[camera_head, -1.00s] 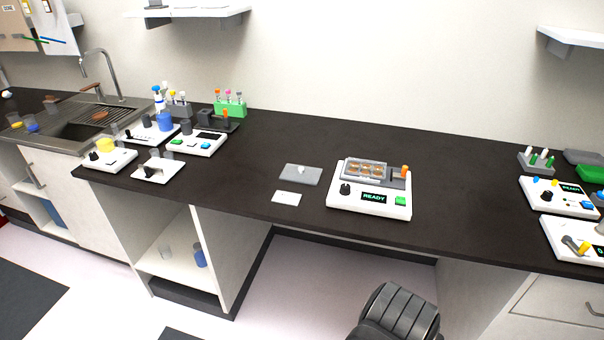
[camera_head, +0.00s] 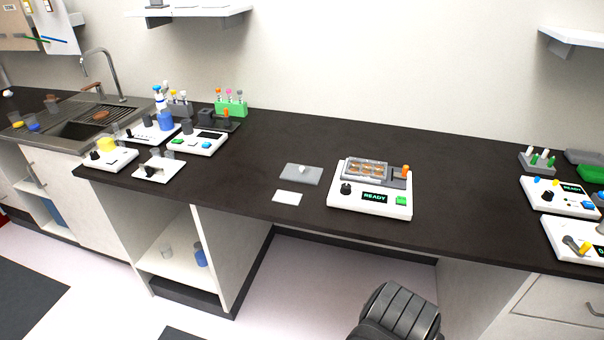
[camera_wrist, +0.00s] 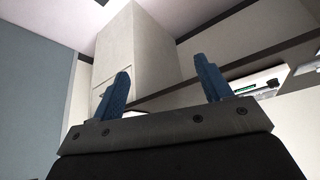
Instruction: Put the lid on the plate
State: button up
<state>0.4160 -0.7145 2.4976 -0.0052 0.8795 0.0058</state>
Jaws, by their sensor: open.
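The lid (camera_head: 301,174) is a flat grey plate with a small light knob, lying on the dark bench left of the cell processor. The plate (camera_head: 366,169) is a clear tray with orange wells, seated on top of the white cell processor (camera_head: 370,205), whose screen reads READY. In the wrist view my gripper (camera_wrist: 164,88) shows two blue fingers spread apart with nothing between them. It is away from the lid and plate, facing a white cabinet and wall. In the head view only a dark part of my arm shows at the bottom, and the fingers are out of view.
A small white card (camera_head: 287,198) lies in front of the lid. An orange-topped lever (camera_head: 406,172) stands at the processor's right. Several devices and a green tube rack (camera_head: 231,106) stand at the left; more devices (camera_head: 560,197) stand at the right.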

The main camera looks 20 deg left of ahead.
jog(key=o, duration=0.5)
jog(key=w+d+r+n+t+h, duration=0.1)
jog(key=w+d+r+t, duration=0.1)
jog(key=w+d+r, duration=0.65)
jog(key=w+d+r+n+t+h, duration=0.2)
jog(key=w+d+r, duration=0.2)
jog(key=w+r, duration=1)
jog(key=w+r+n+y, duration=0.1)
jog(key=w+r+n, duration=0.2)
jog(key=w, duration=0.8)
jog(key=w+a+f+n+g+y, duration=0.1)
jog(key=w+a+n+g+y, duration=0.15)
jog(key=w+a, duration=0.55)
jog(key=n+g+y, duration=0.2)
jog(key=n+g, duration=0.5)
jog(key=n, duration=0.7)
send_over(302, 167)
notch_tip(302, 167, down, 16)
jog(key=f, duration=0.1)
jog(key=shift+t, duration=0.25)
notch_tip(302, 167, down, 16)
jog(key=shift+f, duration=0.2)
